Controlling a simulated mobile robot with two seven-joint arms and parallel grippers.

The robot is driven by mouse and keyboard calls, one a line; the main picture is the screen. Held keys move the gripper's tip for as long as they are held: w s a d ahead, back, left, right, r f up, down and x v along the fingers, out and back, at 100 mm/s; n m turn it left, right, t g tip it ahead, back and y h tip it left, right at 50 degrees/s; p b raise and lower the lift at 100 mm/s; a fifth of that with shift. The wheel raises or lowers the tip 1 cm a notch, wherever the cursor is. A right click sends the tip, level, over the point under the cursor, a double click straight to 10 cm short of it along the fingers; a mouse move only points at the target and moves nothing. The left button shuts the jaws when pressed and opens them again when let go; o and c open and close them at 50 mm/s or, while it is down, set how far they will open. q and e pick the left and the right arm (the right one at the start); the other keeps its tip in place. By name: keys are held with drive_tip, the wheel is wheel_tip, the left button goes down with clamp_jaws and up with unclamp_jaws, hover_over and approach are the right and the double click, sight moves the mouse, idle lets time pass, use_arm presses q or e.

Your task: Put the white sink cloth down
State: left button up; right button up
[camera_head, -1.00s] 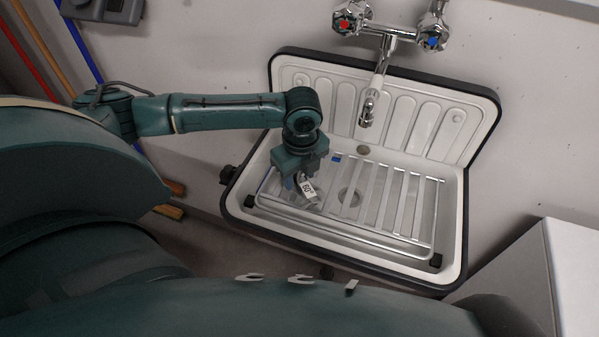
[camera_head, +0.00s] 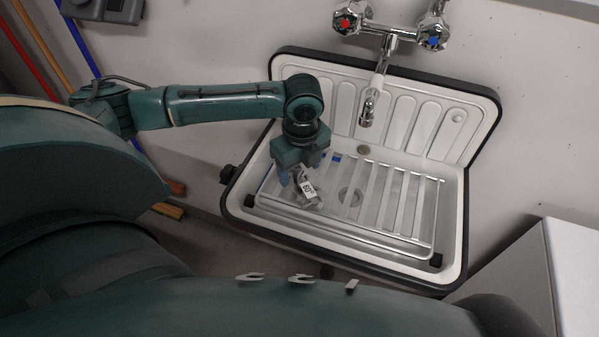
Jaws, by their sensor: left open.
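The white sink cloth (camera_head: 314,203) is a small, pale, crumpled shape at the left end of the rack in the sink, with a white printed tag facing me. My left gripper (camera_head: 300,175) points down just above the cloth and its jaws are open. A bluish finger shows at its left side. The gripper hides the far part of the cloth, and I cannot tell whether a finger still touches it. My right gripper is not in view.
The white sink (camera_head: 455,215) has a dark rim and a metal wire rack (camera_head: 400,205) across its basin. A chrome tap (camera_head: 372,100) hangs over the back. The rack's right part is clear. A white cabinet (camera_head: 575,270) stands at right.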

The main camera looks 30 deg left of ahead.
sight(301, 178)
use_arm(q)
wheel_tip(301, 178, up, 10)
drive_tip(key=shift+s+d+f, duration=0.2)
drive_tip(key=shift+s+d, duration=0.1)
drive_tip(key=shift+d, duration=0.05)
idle(0.4)
